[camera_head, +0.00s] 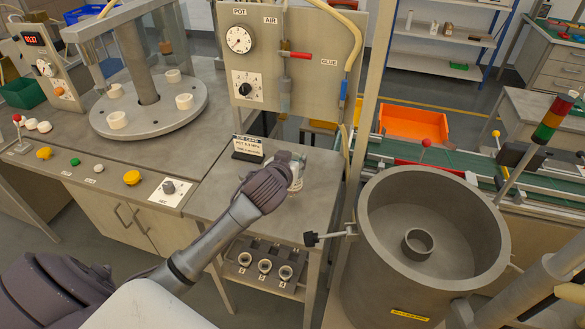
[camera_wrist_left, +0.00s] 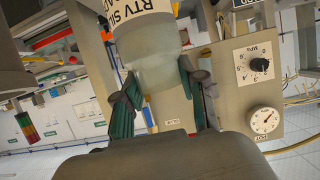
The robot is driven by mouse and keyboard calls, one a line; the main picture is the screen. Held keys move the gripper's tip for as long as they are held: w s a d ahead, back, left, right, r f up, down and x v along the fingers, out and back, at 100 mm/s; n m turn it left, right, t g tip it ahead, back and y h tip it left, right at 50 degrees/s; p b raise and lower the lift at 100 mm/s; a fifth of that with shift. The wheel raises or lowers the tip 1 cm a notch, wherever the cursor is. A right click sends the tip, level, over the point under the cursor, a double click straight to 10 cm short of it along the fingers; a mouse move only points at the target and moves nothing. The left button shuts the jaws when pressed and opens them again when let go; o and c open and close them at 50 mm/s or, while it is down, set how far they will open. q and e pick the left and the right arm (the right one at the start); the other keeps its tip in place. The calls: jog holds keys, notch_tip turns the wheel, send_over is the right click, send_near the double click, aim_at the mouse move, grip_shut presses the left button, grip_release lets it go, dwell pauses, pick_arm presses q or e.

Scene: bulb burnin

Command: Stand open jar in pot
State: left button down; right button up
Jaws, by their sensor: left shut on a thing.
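The jar (camera_head: 297,177) is pale and translucent, mostly hidden behind my left gripper (camera_head: 283,166) in the head view. In the left wrist view the jar (camera_wrist_left: 152,62) carries a white label with "RTV SIL" in dark letters. My left gripper (camera_wrist_left: 160,92) is shut on it, with dark fingers on both sides. I cannot see its mouth clearly. The jar is over the small grey bench (camera_head: 222,200), left of the pot. The pot (camera_head: 385,255) is a large grey open cylinder with a small ring (camera_head: 417,243) on its floor. My right gripper is not in view.
A pipe with a black knob (camera_head: 312,239) sticks out of the pot's left side. A panel (camera_head: 300,65) with dials and valves stands behind the bench. A small sign (camera_head: 247,148) stands on the bench. A conveyor (camera_head: 465,165) runs behind the pot.

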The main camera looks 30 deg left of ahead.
pick_arm(q)
jog(key=shift+s+f, duration=0.1)
jog(key=shift+f, duration=1.95)
jog(key=c, duration=0.7)
grip_release()
jog(key=shift+o, duration=0.2)
